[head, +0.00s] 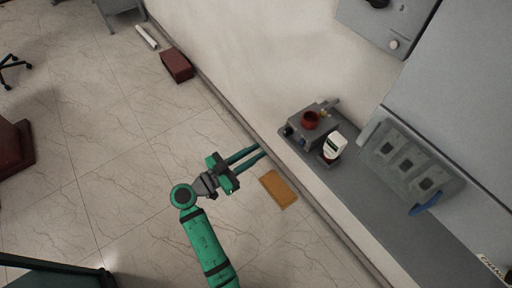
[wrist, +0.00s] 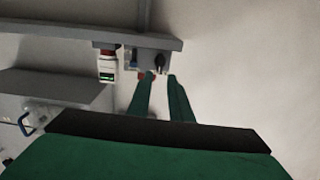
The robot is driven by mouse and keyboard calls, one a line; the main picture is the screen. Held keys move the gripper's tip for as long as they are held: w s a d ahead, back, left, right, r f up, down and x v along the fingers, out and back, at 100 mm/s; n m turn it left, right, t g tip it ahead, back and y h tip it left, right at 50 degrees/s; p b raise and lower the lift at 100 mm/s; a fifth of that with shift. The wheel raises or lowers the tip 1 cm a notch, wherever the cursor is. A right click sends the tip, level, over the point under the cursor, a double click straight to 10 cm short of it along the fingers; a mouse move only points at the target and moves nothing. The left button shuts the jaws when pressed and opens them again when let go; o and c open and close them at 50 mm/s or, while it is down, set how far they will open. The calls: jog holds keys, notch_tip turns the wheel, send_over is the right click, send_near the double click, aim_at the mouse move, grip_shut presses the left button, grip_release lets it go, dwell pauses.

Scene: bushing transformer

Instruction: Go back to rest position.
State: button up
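My green gripper (head: 262,152) is held out over the floor beside the wall, left of the grey shelf in the head view. Its two long fingers are parallel with a gap between them, and nothing shows in the gap. In the wrist view the gripper (wrist: 160,82) also has its fingers apart. Behind the fingertips there stands a grey box (wrist: 151,62) on the shelf, which appears apart from them in the head view.
The grey shelf (head: 345,195) holds a grey block with a red ring (head: 311,120), a white item (head: 335,146) and a tilted panel (head: 410,162). An orange-brown slab (head: 278,189) lies on the floor below. A dark red box (head: 177,65) stands by the wall.

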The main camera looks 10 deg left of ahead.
jog(key=s+d+f+n+y, duration=0.2)
jog(key=s+f+n+y, duration=0.1)
jog(key=f, duration=0.4)
jog(key=s+d+f+n+y, duration=0.2)
jog(key=s+f+n+y, duration=0.1)
jog(key=f, duration=0.3)
jog(key=s+f+n+g+y, duration=0.25)
jog(key=s+f+y, duration=0.2)
jog(key=s, duration=0.45)
jog(key=s+d+r+t, duration=0.2)
jog(key=s+d+r, duration=0.1)
jog(key=s+r, duration=0.4)
jog(key=s+d+r+t+y, duration=0.1)
jog(key=s+d+r+t, duration=0.1)
jog(key=s+r, duration=0.6)
jog(key=shift+s+d+r, duration=0.2)
jog(key=shift+s+d, duration=0.3)
jog(key=shift+s, duration=0.3)
jog(key=shift+t+y, duration=0.25)
